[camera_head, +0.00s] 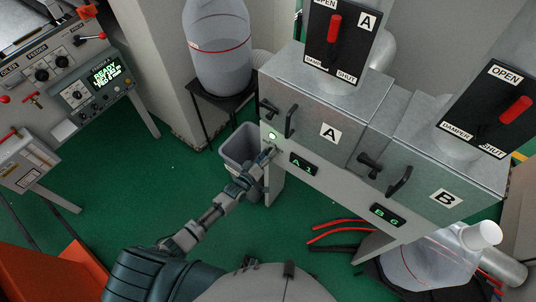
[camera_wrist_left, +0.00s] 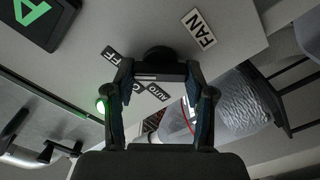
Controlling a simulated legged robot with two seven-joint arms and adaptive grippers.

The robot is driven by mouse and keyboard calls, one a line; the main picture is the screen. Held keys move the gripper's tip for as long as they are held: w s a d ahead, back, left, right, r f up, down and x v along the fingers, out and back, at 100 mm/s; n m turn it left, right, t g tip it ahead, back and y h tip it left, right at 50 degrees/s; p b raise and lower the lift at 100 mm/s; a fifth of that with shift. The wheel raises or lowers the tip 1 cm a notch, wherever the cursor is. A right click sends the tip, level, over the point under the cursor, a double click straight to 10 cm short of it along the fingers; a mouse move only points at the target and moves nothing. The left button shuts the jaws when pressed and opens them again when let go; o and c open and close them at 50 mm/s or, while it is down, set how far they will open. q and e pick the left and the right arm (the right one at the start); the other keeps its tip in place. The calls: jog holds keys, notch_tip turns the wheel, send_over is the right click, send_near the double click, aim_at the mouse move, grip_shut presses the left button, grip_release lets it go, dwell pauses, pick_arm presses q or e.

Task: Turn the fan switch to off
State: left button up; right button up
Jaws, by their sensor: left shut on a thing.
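The black fan switch (camera_wrist_left: 158,56) is in the left wrist view, on a grey panel by a FAN label (camera_wrist_left: 198,30). My left gripper (camera_wrist_left: 158,74) is shut on the switch, a finger on each side. In the head view my left gripper (camera_head: 266,156) reaches the left end of the grey housing, and it hides the switch. Which label the switch points to, I cannot tell. My right gripper is not in view.
A lit green lamp (camera_head: 271,136) sits close by my gripper. Damper boxes A (camera_head: 328,132) and B (camera_head: 445,198) have protruding handles. A grey bin (camera_head: 240,146) stands just behind my left arm. A large bottle (camera_head: 218,45) stands on a black stand. Green floor is open at left.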

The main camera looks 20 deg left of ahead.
pick_arm(q)
jog(key=shift+w+a+r, duration=0.15)
jog(key=shift+r, duration=0.05)
jog(key=o, duration=1.1)
jog(key=shift+c, duration=0.2)
jog(key=shift+o, duration=0.5)
jog(key=shift+f, duration=0.2)
jog(key=v, duration=1.2)
jog(key=shift+a, duration=0.1)
jog(key=s+a+f+m+g+y, duration=0.15)
jog(key=s+f+g, duration=0.35)
jog(key=f, duration=0.8)
jog(key=s+a+f+m+g+y, duration=0.1)
jog(key=s+f+m+g+y, duration=0.15)
jog(key=s+f, duration=0.8)
jog(key=s+f+m+g+y, duration=0.2)
jog(key=s+f+g, duration=0.6)
jog(key=s+f, duration=0.8)
jog(key=s+m, duration=0.1)
jog(key=s, duration=0.3)
jog(key=shift+d+m, duration=0.25)
jog(key=shift+m, duration=0.05)
